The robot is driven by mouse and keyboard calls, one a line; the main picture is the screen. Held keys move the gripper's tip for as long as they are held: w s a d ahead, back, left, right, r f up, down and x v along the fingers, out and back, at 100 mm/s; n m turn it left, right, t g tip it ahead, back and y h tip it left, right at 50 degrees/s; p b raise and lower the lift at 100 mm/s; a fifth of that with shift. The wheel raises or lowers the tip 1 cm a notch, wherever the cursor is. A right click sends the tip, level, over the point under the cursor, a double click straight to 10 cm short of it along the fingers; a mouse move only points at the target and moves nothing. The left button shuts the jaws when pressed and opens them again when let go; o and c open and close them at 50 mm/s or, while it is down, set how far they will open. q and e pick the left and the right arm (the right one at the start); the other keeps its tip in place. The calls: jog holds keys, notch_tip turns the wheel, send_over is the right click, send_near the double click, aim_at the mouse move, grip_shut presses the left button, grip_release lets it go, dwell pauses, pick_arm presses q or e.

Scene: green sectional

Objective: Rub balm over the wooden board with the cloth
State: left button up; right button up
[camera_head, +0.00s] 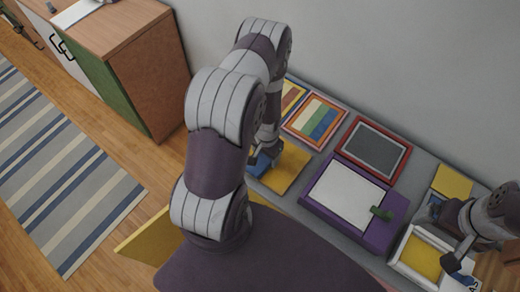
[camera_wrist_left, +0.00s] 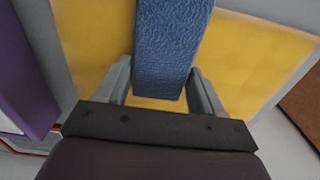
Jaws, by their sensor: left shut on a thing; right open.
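My left gripper (camera_wrist_left: 160,88) is shut on a blue textured cloth (camera_wrist_left: 170,45), which hangs over a flat yellow board (camera_wrist_left: 255,60). In the head view, the cloth (camera_head: 263,160) is at the left end of the long grey table, over the yellow board (camera_head: 287,172); my arm hides part of both. I cannot tell for sure whether the cloth touches the board. A white-rimmed container with a yellow inside (camera_head: 424,258) stands at the right; I cannot tell whether it holds balm. My right gripper (camera_head: 462,262) is open beside its right side.
A purple case with a white panel and green tab (camera_head: 350,195) lies mid-table. A red-framed grey panel (camera_head: 373,150) and a striped picture (camera_head: 314,121) lie along the wall. A wooden cabinet (camera_head: 150,75) and striped rug (camera_head: 60,170) are at the left.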

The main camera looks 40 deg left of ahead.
aim_at(292, 178)
pick_arm(q)
jog(key=shift+d, duration=1.95)
jog(key=shift+d+b, duration=0.5)
jog(key=shift+d, duration=2.85)
jog(key=shift+r, duration=0.1)
jog(key=shift+r+p, duration=0.25)
jog(key=shift+p, duration=0.15)
notch_tip(292, 178, up, 8)
jog(key=p, duration=0.7)
jog(key=shift+r+p, duration=0.25)
jog(key=shift+p, duration=0.15)
